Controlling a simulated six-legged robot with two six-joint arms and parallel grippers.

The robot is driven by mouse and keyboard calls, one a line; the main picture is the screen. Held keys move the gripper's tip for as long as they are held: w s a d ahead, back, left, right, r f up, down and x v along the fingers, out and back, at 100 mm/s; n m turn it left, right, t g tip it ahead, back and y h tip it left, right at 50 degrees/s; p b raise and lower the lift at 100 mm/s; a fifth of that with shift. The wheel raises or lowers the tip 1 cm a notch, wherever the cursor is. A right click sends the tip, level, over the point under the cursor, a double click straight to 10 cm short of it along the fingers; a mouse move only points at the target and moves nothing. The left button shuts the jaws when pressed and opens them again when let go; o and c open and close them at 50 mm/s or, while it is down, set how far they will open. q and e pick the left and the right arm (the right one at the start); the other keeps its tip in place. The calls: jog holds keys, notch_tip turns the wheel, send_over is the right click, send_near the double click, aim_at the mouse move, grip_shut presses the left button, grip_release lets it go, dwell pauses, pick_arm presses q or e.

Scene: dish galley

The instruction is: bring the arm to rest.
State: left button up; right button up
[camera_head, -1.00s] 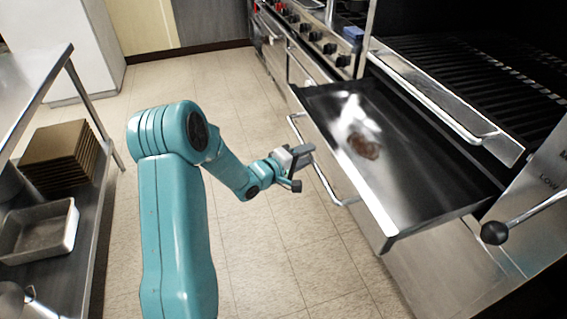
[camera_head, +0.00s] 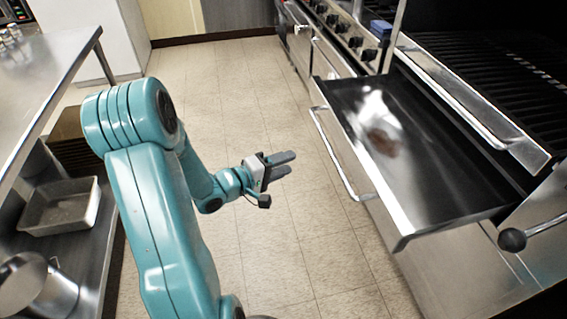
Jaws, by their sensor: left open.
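My left arm is teal and comes up from the bottom left, bent at the elbow. Its left gripper (camera_head: 288,164) is open and empty, with its grey fingers pointing right above the tiled floor. The gripper is apart from the drawer handle (camera_head: 342,160), which lies to its right. The pulled-out drawer (camera_head: 440,175) is a shallow dark metal tray with a brown stain and a bright reflection in it. My right gripper is not in view.
A steel table (camera_head: 40,85) stands at left, with a grey pan (camera_head: 62,207) and brown stacked trays (camera_head: 68,140) on its lower shelf. The grill (camera_head: 500,75) and a black-knobbed lever (camera_head: 512,239) are at right. Tiled floor (camera_head: 240,90) lies open between.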

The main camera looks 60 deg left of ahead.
pick_arm(q)
jog(key=w+d+f+m+g+h+p, duration=0.1)
jog(key=w+d+f+m+g+p, duration=0.15)
jog(key=d+f, duration=0.45)
jog(key=w+d+f+m+g+h+p, duration=0.1)
jog(key=w+d+f+m+g+p, duration=0.25)
jog(key=d, duration=0.65)
jog(key=s+d+f+m+g+h+p, duration=0.1)
jog(key=s+d+f+m+g, duration=0.2)
jog(key=s+d, duration=0.4)
jog(key=s+d+f+m+g+h+p, duration=0.1)
jog(key=s+d+f+m+g+p, duration=0.1)
jog(key=s+d+m+g, duration=0.4)
jog(key=s+d+f, duration=0.1)
jog(key=s+d, duration=0.1)
jog(key=d, duration=0.1)
jog(key=shift+s+d+f+g, duration=0.15)
jog(key=shift+d+f+g, duration=0.1)
jog(key=shift+f+g, duration=0.1)
